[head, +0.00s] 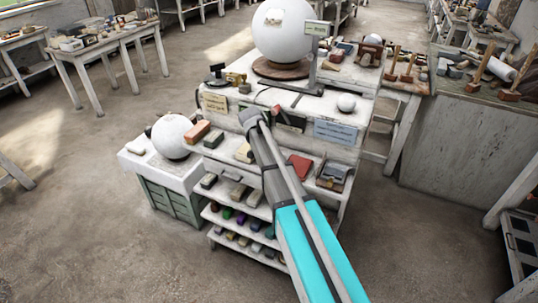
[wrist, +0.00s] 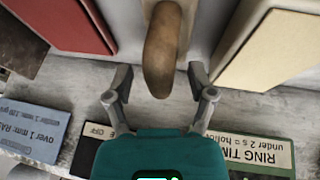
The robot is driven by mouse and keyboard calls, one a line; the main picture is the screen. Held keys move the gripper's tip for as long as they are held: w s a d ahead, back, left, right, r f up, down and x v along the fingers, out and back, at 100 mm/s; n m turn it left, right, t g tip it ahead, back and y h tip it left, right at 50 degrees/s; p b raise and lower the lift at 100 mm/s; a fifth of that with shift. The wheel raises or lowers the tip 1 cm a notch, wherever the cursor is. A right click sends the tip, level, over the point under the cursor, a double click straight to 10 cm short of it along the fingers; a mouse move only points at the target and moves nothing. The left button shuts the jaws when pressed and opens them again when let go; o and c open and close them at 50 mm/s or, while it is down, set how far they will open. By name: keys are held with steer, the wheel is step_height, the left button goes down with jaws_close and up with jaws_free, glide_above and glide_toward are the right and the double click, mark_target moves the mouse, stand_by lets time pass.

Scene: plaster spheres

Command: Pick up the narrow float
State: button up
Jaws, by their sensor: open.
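A brown, rounded wooden handle (wrist: 161,55) points down from the top of the wrist view, with a narrow pale piece behind it. It looks like the narrow float's handle; the rest of the float is cut off by the frame. My gripper (wrist: 160,80) is open, one finger on each side of the handle's lower end, with gaps visible on both sides. The fingers do not appear to touch it. In the head view my arm covers the middle of the shelf, and I cannot make out the float or my fingers there.
A red block (wrist: 65,22) lies left of the handle and a cream block (wrist: 265,45) right of it. Labels, one blue (wrist: 35,130) and one reading "RING TIME" (wrist: 262,155), line the near edge. A large white sphere (head: 280,30) stands on top of the bench.

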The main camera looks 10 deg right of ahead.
jaws_close()
steer(key=shift+r, duration=0.15)
stand_by(0.4)
step_height(320, 180, up, 3)
steer(key=p, duration=0.3)
steer(key=shift+f, duration=0.2)
steer(key=s+d+r+p, duration=0.2)
steer(key=s+r+p, duration=0.8)
steer(key=s, duration=0.4)
steer(key=c, duration=0.7)
jaws_free()
jaws_close()
